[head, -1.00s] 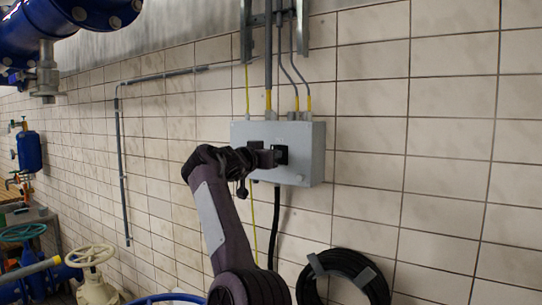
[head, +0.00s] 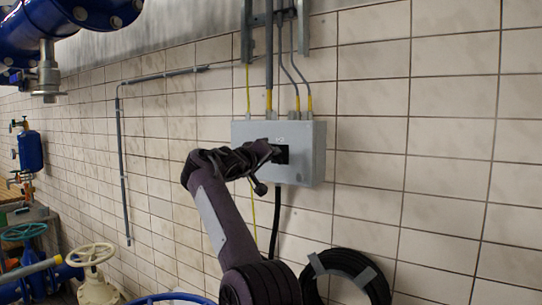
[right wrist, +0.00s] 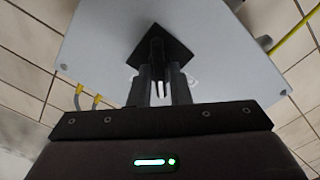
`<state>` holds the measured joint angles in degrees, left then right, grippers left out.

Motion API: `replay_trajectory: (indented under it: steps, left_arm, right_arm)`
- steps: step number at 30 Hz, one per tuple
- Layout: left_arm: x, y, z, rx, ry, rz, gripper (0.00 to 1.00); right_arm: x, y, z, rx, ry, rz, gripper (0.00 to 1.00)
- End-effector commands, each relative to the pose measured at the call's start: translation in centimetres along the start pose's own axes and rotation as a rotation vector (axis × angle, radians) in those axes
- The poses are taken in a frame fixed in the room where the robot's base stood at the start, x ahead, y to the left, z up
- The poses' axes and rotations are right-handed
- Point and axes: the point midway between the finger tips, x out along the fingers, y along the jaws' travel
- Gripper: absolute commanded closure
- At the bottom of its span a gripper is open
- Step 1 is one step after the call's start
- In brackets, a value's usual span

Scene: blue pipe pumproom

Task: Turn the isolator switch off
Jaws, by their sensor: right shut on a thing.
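The isolator box (head: 308,150) is a light grey enclosure on the tiled wall. Its black switch plate (head: 283,155) is on the front, partly hidden by my right gripper (head: 268,152). In the right wrist view the black square plate (right wrist: 174,42) looks like a tilted diamond on the grey box (right wrist: 100,35). A black handle (right wrist: 157,48) stands out from it, and my right gripper (right wrist: 160,75) is shut on this handle between its two fingers. Any markings around the switch are too small to read. My left gripper is out of view.
Grey conduits with yellow ends (head: 268,100) run up from the box. A black cable coil (head: 345,270) hangs below on the right. Blue pipework (head: 70,25) is at upper left, and a cream handwheel (head: 90,255) at lower left. Bare wall lies to the right.

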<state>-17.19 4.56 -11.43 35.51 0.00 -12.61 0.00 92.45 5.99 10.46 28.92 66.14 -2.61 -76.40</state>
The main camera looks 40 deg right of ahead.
Motion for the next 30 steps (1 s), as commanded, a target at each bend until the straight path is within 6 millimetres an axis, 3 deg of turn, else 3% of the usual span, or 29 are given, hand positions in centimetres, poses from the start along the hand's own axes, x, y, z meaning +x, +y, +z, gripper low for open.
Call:
replay_trajectory:
  steps: [18, 30]
  left_arm:
    - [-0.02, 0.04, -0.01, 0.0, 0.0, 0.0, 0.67]
    - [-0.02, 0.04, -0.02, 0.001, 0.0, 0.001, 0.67]
  right_arm:
    - [-0.03, -0.18, -0.13, -0.554, 0.005, 0.004, 1.0]
    - [-0.03, -0.3, -0.06, -0.746, 0.005, 0.004, 1.0]
